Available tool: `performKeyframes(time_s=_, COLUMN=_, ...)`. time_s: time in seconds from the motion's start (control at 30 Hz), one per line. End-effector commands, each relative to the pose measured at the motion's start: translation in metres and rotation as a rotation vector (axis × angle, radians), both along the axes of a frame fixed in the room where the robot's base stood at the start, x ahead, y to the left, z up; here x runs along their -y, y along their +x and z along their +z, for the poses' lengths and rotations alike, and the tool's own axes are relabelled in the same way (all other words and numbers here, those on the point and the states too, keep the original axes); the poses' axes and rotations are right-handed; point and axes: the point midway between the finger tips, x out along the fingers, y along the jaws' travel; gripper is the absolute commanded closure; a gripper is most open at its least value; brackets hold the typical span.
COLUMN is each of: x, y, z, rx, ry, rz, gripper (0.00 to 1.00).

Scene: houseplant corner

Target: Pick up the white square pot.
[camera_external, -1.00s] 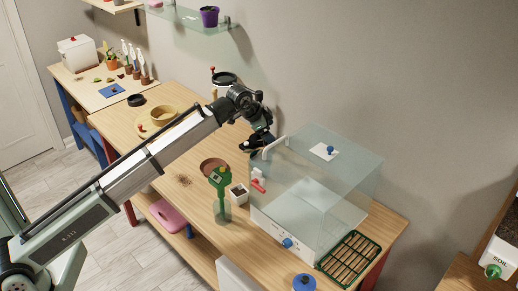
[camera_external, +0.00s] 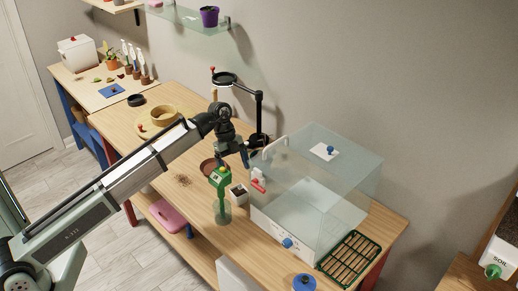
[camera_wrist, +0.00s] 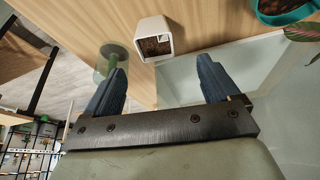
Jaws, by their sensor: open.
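The white square pot (camera_external: 239,198), with dark brown soil in it, stands on the wooden table between the green-topped spray bottle and the clear box. In the wrist view the pot (camera_wrist: 143,29) is at top middle, beyond and roughly between my fingertips, not between the pads. My gripper (camera_external: 233,159) is above and slightly behind the pot in the external view, pointing down. In the wrist view my gripper (camera_wrist: 162,68) has its two dark blue fingers wide apart, with nothing held.
The spray bottle (camera_external: 221,181) stands close left of the pot. A brown dish (camera_external: 206,167) lies behind the bottle. A black ring stand (camera_external: 258,105) rises behind my gripper.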

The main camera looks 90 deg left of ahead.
Motion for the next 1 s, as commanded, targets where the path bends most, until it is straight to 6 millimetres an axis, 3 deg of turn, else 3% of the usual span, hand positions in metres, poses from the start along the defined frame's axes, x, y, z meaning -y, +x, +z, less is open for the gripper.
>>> performKeyframes(time_s=0.2, x=0.012, y=0.007, z=-0.033, rx=-0.001, ry=0.001, rz=0.001, gripper=0.11)
performKeyframes(time_s=0.67, x=0.02, y=0.011, z=-0.058, rx=0.0, ry=0.002, rz=0.003, gripper=0.11)
performKeyframes(time_s=1.0, x=0.034, y=0.015, z=-0.096, rx=-0.001, ry=0.002, rz=0.002, gripper=0.11)
